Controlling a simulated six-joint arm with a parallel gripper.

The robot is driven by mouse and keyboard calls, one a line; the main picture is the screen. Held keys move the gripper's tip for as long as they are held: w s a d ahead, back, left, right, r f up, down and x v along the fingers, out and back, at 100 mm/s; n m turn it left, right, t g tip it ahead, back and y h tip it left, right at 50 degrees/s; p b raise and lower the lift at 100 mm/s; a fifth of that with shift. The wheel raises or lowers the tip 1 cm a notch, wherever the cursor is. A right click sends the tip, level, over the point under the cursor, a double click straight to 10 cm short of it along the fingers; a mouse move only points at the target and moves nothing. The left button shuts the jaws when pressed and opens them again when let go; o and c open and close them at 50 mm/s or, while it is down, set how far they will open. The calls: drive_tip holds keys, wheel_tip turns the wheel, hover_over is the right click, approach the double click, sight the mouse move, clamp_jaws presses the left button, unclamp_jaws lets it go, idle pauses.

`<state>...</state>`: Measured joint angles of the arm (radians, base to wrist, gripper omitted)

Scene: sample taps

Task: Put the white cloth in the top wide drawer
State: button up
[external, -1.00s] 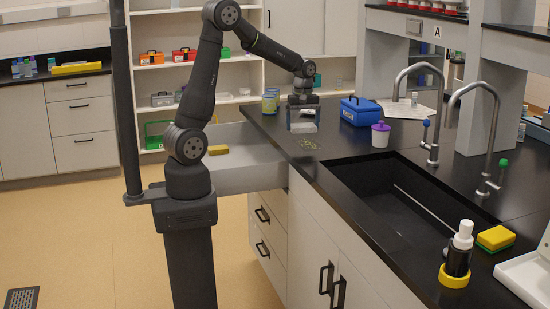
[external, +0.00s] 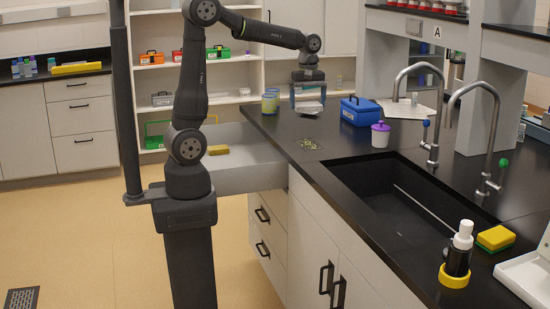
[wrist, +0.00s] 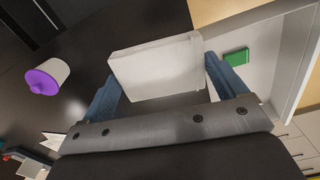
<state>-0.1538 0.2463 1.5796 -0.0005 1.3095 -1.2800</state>
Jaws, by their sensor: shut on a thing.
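The white cloth (wrist: 158,66), a folded block, is held between the two blue-grey fingers of my gripper (wrist: 162,75) in the wrist view. In the external view, my gripper (external: 309,96) is above the black counter, and the cloth (external: 309,108) shows as a pale strip at its fingertips. The top wide drawer (external: 250,176) is pulled out at the left end of the counter. A yellow sponge (external: 218,150) lies in it. The drawer also shows at the right of the wrist view (wrist: 262,38), with a green-faced block (wrist: 235,63) inside.
A blue box (external: 360,112) and a white tub with a purple lid (external: 381,135) stand right of my gripper. Jars (external: 270,102) stand behind it to the left. A small patterned patch (external: 308,144) lies on the counter. The sink (external: 400,200) is in front.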

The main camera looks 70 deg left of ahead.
drive_tip(key=s+a+n, duration=0.1)
drive_tip(key=s+a, duration=0.2)
drive_tip(key=a, duration=0.5)
drive_tip(key=s+a, duration=0.2)
drive_tip(key=a, duration=0.7)
hover_over(225, 164)
drive_tip(key=shift+n, duration=0.3)
drive_tip(key=f, duration=2.9)
drive_tip(key=shift+a+f, duration=0.2)
drive_tip(key=shift+f, duration=2)
drive_tip(key=o, duration=0.5)
drive_tip(key=shift+f, duration=0.15)
drive_tip(key=shift+o, duration=1)
